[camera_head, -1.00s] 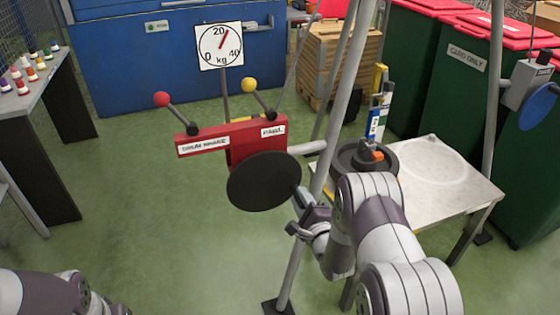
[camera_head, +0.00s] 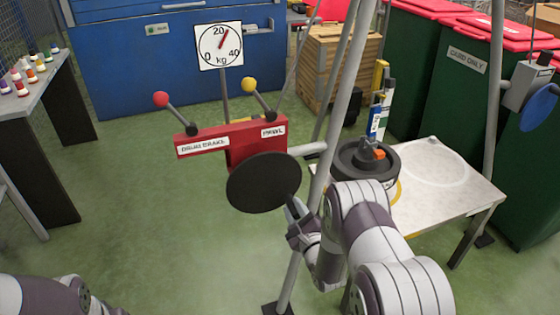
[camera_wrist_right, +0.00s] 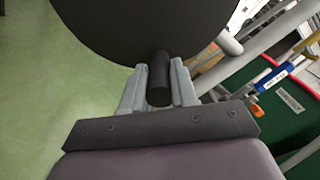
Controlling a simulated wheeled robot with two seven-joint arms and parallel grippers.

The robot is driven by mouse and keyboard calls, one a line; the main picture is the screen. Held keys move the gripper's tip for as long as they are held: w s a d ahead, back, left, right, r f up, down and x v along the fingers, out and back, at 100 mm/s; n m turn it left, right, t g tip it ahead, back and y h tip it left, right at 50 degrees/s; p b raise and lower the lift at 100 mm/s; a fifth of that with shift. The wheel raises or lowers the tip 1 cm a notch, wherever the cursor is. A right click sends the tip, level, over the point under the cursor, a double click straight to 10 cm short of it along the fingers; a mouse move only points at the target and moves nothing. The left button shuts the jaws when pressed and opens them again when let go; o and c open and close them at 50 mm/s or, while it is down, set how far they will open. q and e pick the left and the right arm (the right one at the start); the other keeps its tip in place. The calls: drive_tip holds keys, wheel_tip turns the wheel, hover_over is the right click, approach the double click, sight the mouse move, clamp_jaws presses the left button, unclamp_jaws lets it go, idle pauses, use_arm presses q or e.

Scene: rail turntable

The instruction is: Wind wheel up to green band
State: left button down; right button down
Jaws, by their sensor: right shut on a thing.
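A red winch body (camera_head: 244,142) labelled drum brake and pawl carries a black crank disc (camera_head: 263,183). Its two levers end in a red knob (camera_head: 161,99) and a yellow knob (camera_head: 249,85). My right gripper (camera_head: 297,208) is at the disc's lower right edge. In the right wrist view its fingers are shut on the black crank handle (camera_wrist_right: 158,79). A dark wheel (camera_head: 347,164) is over the left part of a pale table, partly hidden by my right arm. A blue-and-white marked post (camera_head: 375,123) stands behind it. I cannot make out a green band. My left gripper is out of view.
A dial (camera_head: 219,45) in kilograms reads a little above 20. Grey frame poles (camera_head: 336,110) stand close to my right arm. The pale table (camera_head: 460,190) is at the right, before green bins (camera_head: 455,90). Open green floor lies left of the winch.

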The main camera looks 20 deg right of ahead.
drive_tip(key=shift+s+a+f, duration=0.15)
drive_tip(key=shift+f, duration=0.2)
drive_tip(key=shift+a+f+m, duration=0.4)
drive_tip(key=shift+a+m, duration=0.15)
drive_tip(key=shift+m, duration=0.35)
drive_tip(key=shift+a+f+m, duration=0.4)
drive_tip(key=shift+a+m, duration=0.1)
drive_tip(key=shift+m, duration=0.4)
drive_tip(key=c, duration=0.7)
unclamp_jaws()
drive_tip(key=shift+r, duration=0.2)
drive_tip(key=shift+r, duration=0.1)
drive_tip(key=s+p, duration=0.2)
drive_tip(key=s, duration=0.5)
drive_tip(key=shift+s+d, duration=0.1)
drive_tip(key=shift+s, duration=0.25)
